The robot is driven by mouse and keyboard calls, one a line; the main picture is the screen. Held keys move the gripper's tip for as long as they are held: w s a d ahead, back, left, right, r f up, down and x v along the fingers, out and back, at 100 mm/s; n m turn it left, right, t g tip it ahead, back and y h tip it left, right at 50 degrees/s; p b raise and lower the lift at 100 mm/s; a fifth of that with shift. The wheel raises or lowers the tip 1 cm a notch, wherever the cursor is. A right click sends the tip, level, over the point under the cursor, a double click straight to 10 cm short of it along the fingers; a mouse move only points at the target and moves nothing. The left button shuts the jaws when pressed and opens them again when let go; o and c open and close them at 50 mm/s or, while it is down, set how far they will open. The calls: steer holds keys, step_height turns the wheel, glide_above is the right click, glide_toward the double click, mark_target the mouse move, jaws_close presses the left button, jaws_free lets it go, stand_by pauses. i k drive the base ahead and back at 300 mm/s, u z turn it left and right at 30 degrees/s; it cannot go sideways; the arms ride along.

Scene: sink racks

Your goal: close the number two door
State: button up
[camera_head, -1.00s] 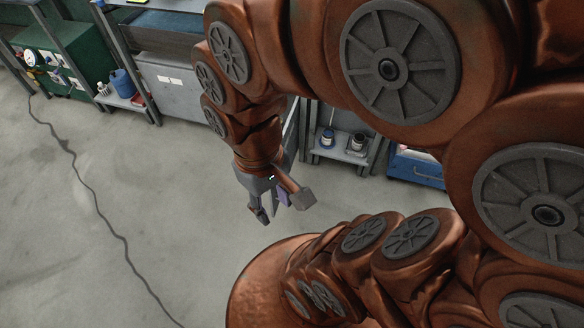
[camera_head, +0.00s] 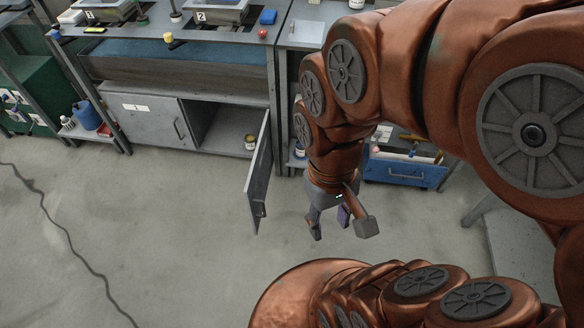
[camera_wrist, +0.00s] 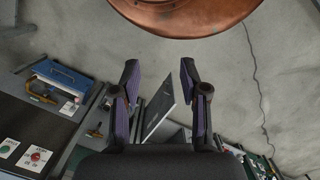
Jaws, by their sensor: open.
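The open grey cabinet door (camera_head: 259,178) stands swung out from the right side of the cabinet opening, with a handle near its outer edge. No number can be read on the door itself. My gripper (camera_head: 330,225) is open and empty, to the right of the door and apart from it, pointing down over the floor. In the wrist view, the spread fingers (camera_wrist: 159,72) are in front, with the door (camera_wrist: 158,107) showing as a slanted panel between and beyond them.
A shut cabinet door (camera_head: 150,117) is left of the opening. A small can (camera_head: 250,142) stands inside the cabinet. A "2" label (camera_head: 201,16) is on the worktop above. The floor in front is clear apart from a cable (camera_head: 60,225).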

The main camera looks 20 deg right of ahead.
mark_target(256, 189)
steer(key=z, duration=0.15)
steer(key=k, duration=1.1)
steer(key=u, duration=1)
steer(key=i, duration=1.3)
steer(key=z, duration=0.6)
